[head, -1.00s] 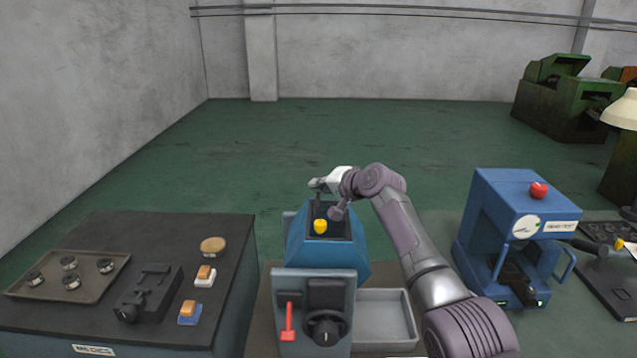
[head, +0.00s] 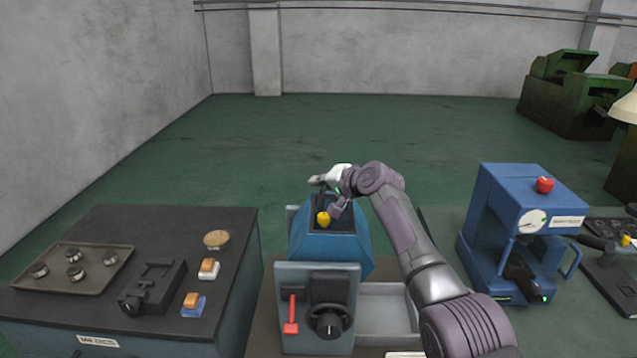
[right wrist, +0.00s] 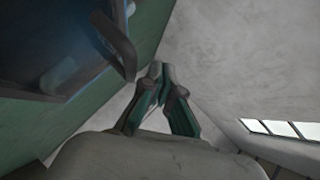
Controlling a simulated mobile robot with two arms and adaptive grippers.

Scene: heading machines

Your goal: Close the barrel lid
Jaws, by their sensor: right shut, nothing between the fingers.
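I cannot tell for sure which part is the lid. My right gripper (head: 315,182) is shut and empty, above the back of the barrel top. In the right wrist view, the shut fingers (right wrist: 158,72) are beside a dark blue surface with a curved grey bar (right wrist: 114,42). Whether they touch is unclear. My left gripper is not in view.
The housing front has a red lever (head: 291,317) and a black dial (head: 329,321). A grey tray (head: 387,308) sits right of it. A dark bench (head: 130,222) is at left, a blue press (head: 522,190) at right.

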